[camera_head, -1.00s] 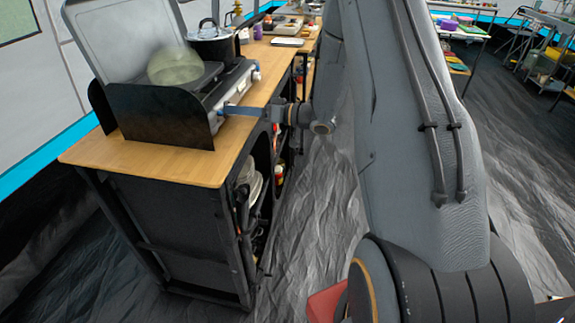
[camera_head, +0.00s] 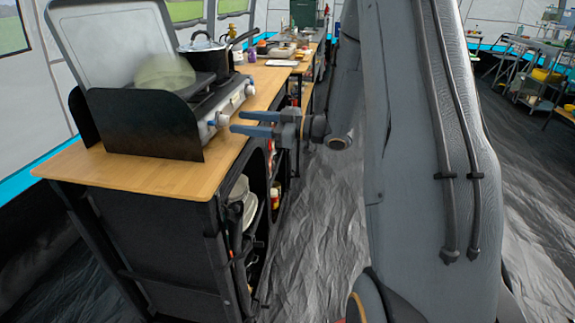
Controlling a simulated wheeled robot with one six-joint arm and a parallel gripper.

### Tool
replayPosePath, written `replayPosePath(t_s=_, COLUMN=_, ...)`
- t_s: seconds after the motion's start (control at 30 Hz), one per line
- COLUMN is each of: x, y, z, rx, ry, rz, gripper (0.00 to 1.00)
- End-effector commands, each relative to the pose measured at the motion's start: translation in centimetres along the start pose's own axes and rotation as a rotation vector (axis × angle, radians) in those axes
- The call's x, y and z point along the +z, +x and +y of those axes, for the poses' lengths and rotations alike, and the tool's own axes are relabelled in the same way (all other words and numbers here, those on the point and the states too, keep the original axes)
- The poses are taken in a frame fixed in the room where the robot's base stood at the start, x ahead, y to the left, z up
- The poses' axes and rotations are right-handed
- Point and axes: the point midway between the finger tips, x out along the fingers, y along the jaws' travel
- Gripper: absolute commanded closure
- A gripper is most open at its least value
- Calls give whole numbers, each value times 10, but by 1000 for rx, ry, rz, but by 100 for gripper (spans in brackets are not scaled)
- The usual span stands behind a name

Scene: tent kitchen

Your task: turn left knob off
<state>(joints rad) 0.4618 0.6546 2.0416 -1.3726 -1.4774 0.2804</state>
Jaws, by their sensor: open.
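The camp stove (camera_head: 228,98) stands on the wooden counter, with its knobs on the side facing my arm. The left knob (camera_head: 221,119) is the nearer one, close to the black wind guard (camera_head: 150,125). The other knob (camera_head: 249,89) is farther along the same side. My gripper (camera_head: 236,123) is open and empty, with its two blue-grey fingers pointing left at the left knob. The knob's turned angle is too small to tell.
A black pot (camera_head: 207,56) and a translucent greenish dome (camera_head: 165,72) are on the stove. The wooden counter (camera_head: 110,172) has free room at its near end. Open shelves with dishes (camera_head: 240,192) are below. The floor right of the counter is clear.

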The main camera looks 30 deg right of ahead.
Motion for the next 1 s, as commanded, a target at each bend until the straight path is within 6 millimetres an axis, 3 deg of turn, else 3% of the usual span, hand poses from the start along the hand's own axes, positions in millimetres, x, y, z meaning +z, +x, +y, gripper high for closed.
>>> replayPosePath(t_s=0.23, x=0, y=-40, z=1, rx=3, ry=2, rz=0, gripper=55)
replayPosePath(t_s=0.6, x=-16, y=-18, z=24, rx=220, ry=-20, rz=-232, gripper=55)
replayPosePath(t_s=1.0, x=-26, y=-31, z=28, rx=450, ry=39, rz=-517, gripper=55)
